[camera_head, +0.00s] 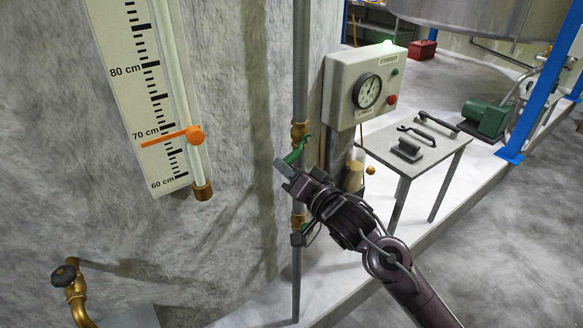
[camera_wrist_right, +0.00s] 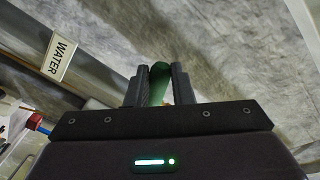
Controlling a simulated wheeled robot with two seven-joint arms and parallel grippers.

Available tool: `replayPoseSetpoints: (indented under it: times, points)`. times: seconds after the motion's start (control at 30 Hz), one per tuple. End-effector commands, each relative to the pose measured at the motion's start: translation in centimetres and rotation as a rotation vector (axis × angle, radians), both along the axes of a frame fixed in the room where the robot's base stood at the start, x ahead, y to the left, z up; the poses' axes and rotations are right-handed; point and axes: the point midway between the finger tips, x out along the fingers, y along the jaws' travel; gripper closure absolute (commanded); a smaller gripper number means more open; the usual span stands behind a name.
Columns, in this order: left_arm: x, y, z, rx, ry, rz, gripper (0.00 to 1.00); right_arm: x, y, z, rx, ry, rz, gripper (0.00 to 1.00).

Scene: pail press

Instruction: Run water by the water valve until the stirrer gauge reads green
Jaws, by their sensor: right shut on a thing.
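The green water valve lever (camera_head: 297,152) sits on a brass valve on the vertical pipe in the head view. My right gripper (camera_head: 284,172) is shut on this lever; the lever (camera_wrist_right: 160,82) shows between its fingers in the right wrist view. A tag reading WATER (camera_wrist_right: 61,60) is on the pipe there. The stirrer gauge (camera_head: 367,91) is a round white dial on a grey box labelled STIRRER. Its needle is too small to read surely. My left gripper is not in view.
A level scale (camera_head: 133,75) with an orange pointer (camera_head: 194,134) near 70 cm hangs on the grey tank wall. A second brass valve (camera_head: 66,275) is at lower left. A small table (camera_head: 440,150) with dark handles stands at right, before a green pump (camera_head: 487,117).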

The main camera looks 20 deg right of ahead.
Motion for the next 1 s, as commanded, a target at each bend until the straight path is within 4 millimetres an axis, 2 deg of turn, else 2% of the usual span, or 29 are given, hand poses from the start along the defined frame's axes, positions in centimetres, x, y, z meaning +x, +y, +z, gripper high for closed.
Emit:
replayPoseSetpoints:
  times: [0.03, 0.43, 0.8, 1.0]
  points:
    - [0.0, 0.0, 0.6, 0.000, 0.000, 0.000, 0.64, -0.1, 0.2, 0.9, 0.002, -0.008, 0.001, 0.91]
    - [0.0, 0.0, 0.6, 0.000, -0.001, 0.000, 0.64, -0.1, 0.2, 1.1, 0.001, -0.010, -0.001, 0.91]
    - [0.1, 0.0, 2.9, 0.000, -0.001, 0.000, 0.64, -0.2, 0.5, 3.4, 0.002, -0.013, -0.004, 0.89]
    - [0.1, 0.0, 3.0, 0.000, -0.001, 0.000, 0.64, -0.2, 0.5, 3.5, 0.002, -0.013, -0.006, 0.89]
